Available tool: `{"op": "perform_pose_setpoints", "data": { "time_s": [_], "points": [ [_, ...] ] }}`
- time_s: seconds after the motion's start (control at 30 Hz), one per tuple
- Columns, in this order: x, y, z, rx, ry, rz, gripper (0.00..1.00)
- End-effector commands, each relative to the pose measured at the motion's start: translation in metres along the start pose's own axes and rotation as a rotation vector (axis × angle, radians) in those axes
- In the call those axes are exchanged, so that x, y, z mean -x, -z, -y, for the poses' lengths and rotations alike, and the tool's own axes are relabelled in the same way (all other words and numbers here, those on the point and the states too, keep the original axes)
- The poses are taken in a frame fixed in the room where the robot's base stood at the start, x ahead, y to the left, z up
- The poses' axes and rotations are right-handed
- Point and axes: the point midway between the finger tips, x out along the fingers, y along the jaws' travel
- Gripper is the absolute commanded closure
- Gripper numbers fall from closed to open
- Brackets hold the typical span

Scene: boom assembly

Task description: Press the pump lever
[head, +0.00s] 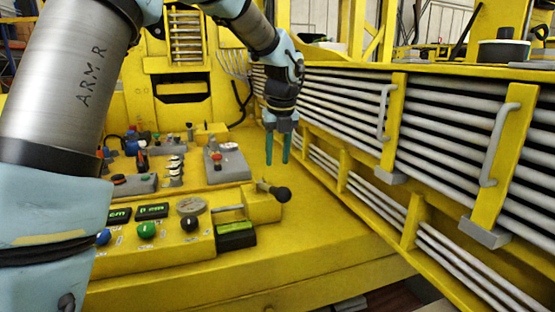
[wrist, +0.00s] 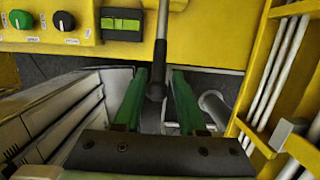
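The gripper also shows in the wrist view (wrist: 160,72). Contact with the lever is not seen.
The yellow control panel (head: 165,260) carries a green knob (head: 147,230), a black knob (head: 190,223) and displays left of the lever. A yellow frame with grey slats and handles (head: 385,112) stands close on the right. The yellow deck (head: 320,240) right of the lever is clear.

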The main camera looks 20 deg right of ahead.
Motion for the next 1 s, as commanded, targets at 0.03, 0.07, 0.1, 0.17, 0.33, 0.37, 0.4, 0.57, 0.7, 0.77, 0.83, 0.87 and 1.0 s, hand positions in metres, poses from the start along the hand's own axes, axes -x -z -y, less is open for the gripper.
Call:
{"op": "perform_pose_setpoints", "data": {
  "time_s": [0.03, 0.07, 0.1, 0.17, 0.33, 0.37, 0.4, 0.57, 0.7, 0.77, 0.83, 0.87, 1.0],
  "points": [
    [0.0, 0.0, 0.0, 0.0, 0.0, 0.0, 0.6],
    [0.0, 0.0, 0.0, 0.0, 0.0, 0.0, 0.62],
    [0.0, 0.0, 0.0, 0.001, 0.0, 0.0, 0.67],
    [-0.001, 0.0, 0.0, 0.011, -0.001, 0.001, 0.73],
    [-0.002, -0.001, 0.003, 0.134, -0.007, 0.014, 0.93],
    [-0.002, -0.001, 0.004, 0.171, -0.009, 0.018, 0.96],
    [-0.002, -0.001, 0.005, 0.228, -0.013, 0.023, 1.0],
    [0.001, -0.003, 0.01, 0.491, -0.022, 0.051, 1.0],
    [0.005, -0.004, 0.014, 0.727, -0.021, 0.078, 1.0],
    [0.007, -0.004, 0.016, 0.827, -0.019, 0.089, 1.0],
    [0.009, -0.004, 0.018, 0.946, -0.014, 0.104, 1.0],
    [0.011, -0.004, 0.019, 0.997, -0.012, 0.11, 1.0],
    [0.015, -0.004, 0.022, 1.232, 0.002, 0.138, 1.0]
  ]
}}
